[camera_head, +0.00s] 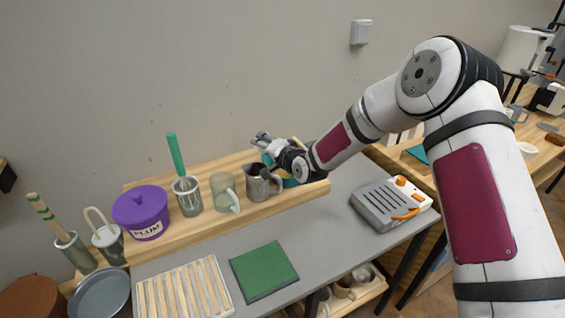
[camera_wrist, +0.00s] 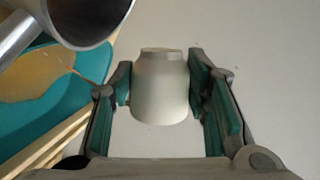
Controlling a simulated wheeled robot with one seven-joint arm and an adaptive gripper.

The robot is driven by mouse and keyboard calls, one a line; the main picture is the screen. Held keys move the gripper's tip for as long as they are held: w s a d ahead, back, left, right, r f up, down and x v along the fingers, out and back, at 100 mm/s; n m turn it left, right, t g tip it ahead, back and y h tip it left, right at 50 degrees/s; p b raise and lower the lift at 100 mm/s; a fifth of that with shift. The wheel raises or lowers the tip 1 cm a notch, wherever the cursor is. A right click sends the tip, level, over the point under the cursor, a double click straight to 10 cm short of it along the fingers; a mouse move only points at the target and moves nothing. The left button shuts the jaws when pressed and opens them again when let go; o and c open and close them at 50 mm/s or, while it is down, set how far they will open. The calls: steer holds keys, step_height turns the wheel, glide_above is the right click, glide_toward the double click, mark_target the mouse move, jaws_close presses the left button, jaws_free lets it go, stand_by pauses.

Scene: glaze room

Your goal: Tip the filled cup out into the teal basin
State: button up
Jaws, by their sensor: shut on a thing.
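A cream-white cup (camera_wrist: 160,90) sits between the two teal-padded fingers of my gripper (camera_wrist: 160,64), which is shut on it. In the wrist view its narrow end points to the top of the picture; its inside is hidden. The teal basin (camera_wrist: 75,35) is at the left of that view, beside the cup, with a tan patch inside it. In the head view my gripper (camera_head: 267,143) is above the wooden shelf at the back, and the basin (camera_head: 291,183) is mostly hidden behind my arm and a metal pitcher. I cannot make out the cup there.
The metal pitcher (camera_head: 260,183) stands close to the basin and looms in the wrist view (camera_wrist: 85,15). The grey table (camera_head: 320,222) is clear in the middle.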

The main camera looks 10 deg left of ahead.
steer(key=shift+f+m+y+b, duration=0.3)
steer(key=shift+f+m, duration=0.15)
steer(key=shift+m, duration=0.15)
steer(key=shift+w+d+f+m+g+b, duration=0.25)
steer(key=shift+w+d+m+g+b, duration=0.1)
steer(key=shift+d+m+b, duration=0.1)
steer(key=shift+w+d+f, duration=0.1)
stand_by(0.3)
